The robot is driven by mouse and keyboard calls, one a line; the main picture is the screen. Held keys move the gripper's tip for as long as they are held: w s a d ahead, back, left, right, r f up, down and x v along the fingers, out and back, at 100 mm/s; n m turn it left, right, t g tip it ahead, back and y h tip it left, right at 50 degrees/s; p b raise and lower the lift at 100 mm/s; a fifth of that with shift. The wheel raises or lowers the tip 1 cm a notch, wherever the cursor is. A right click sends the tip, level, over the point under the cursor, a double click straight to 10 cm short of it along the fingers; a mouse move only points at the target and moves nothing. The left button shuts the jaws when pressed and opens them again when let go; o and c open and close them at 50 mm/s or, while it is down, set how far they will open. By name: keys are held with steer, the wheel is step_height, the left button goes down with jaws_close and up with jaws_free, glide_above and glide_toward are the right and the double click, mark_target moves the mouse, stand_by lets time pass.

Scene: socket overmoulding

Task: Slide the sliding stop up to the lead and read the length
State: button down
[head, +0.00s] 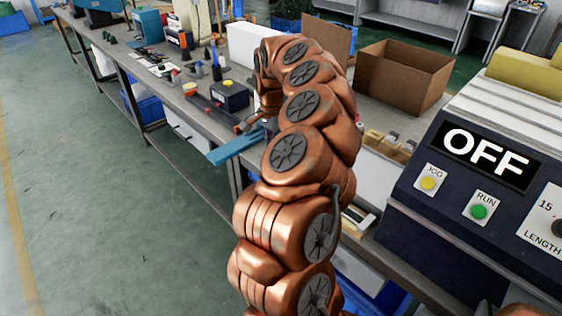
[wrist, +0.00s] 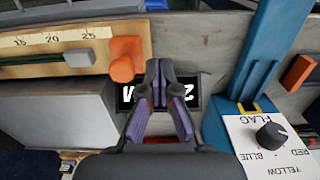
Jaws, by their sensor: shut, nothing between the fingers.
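In the wrist view a wooden ruler board (wrist: 30,42) shows the marks 15, 20 and 25. An orange block with a round orange knob (wrist: 123,68), which looks like the sliding stop, sits at the board's right end, past the 25. My gripper (wrist: 159,68) is shut and empty just right of the orange block, with a narrow gap between them. Its fingers partly cover a black display (wrist: 188,92) with upside-down white characters, so the reading is not legible. I cannot make out the lead for certain. In the head view my arm hides the gripper and the stop.
A grey box (wrist: 55,118) lies left.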

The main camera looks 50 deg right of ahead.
steer(key=shift+f+b, duration=1.35)
steer(key=shift+s+a+b, duration=0.2)
steer(key=shift+s+b, duration=1.95)
steer(key=shift+b, duration=0.15)
steer(key=shift+w, duration=0.15)
steer(key=shift+w, duration=0.6)
steer(key=shift+r+p, duration=0.75)
steer(key=shift+r, duration=2.8)
